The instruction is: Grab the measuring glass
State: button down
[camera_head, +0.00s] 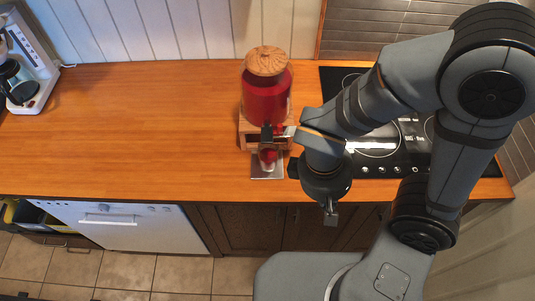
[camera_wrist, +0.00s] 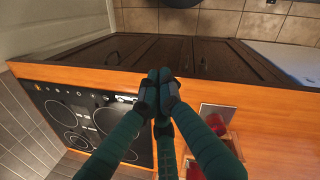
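No measuring glass can be made out for certain. A small red, rounded item (camera_head: 268,155) is at the metal plate (camera_head: 266,172) in front of the red canister (camera_head: 267,95); I cannot tell whether it is a glass. The plate also shows in the wrist view (camera_wrist: 217,110), right of my fingers. My gripper (camera_head: 330,215) points down by the counter's front edge, right of and nearer than the plate. In the wrist view my gripper's fingertips (camera_wrist: 158,84) are drawn together with nothing seen between them.
The black cooktop (camera_head: 378,140) is at the right, partly behind my arm. A coffee maker (camera_head: 38,75) stands at the far left. The wooden counter (camera_head: 150,115) between it and the canister is clear. A white dishwasher (camera_head: 115,224) and dark cabinets (camera_head: 240,230) are below.

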jog(key=c, duration=2.5)
grip_release()
jog(key=o, duration=1.7)
